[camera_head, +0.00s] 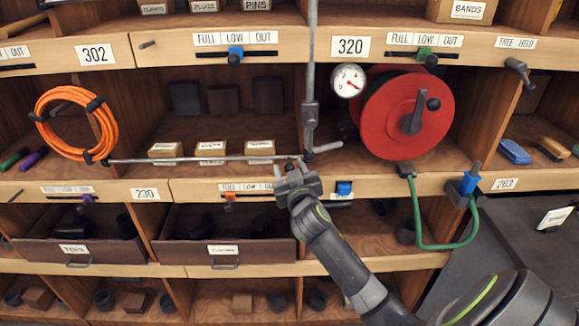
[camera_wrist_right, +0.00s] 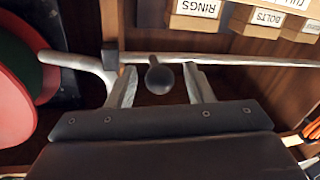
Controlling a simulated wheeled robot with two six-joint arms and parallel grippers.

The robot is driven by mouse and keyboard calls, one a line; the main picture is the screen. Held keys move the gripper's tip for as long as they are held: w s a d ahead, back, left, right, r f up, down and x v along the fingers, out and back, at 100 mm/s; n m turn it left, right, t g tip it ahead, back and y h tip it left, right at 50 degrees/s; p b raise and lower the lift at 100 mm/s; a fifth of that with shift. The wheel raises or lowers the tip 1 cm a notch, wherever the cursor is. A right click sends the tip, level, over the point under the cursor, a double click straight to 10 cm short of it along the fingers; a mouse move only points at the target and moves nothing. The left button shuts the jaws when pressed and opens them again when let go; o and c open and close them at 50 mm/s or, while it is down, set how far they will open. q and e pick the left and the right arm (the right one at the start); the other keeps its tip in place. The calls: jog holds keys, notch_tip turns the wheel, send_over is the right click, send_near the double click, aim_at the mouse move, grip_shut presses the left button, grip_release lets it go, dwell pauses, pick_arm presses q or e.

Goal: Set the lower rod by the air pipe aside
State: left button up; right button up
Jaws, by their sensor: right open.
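A long thin grey rod (camera_head: 200,160) lies level along the front of the middle shelf, from beneath the orange cable coil to the foot of the upright air pipe (camera_head: 311,60). My right gripper (camera_head: 292,165) is at the rod's right end, just below the pipe. In the right wrist view its fingers (camera_wrist_right: 160,78) are apart, with a dark rounded knob (camera_wrist_right: 157,77) showing between them; what the knob belongs to is unclear. The rod (camera_wrist_right: 255,62) passes near the fingertips there, and contact cannot be told. A bent grey handle (camera_wrist_right: 75,60) is beside the fingers. My left gripper is out of view.
A red reel (camera_head: 393,118) and a gauge (camera_head: 348,80) stand right of the pipe. A green hose (camera_head: 414,215) hangs below. The orange coil (camera_head: 62,120) is at the left. Small labelled boxes (camera_head: 211,151) sit behind the rod. Drawers (camera_head: 222,250) lie below.

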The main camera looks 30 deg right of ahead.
jog(key=shift+w, duration=0.25)
grip_shut()
dwell(0.3)
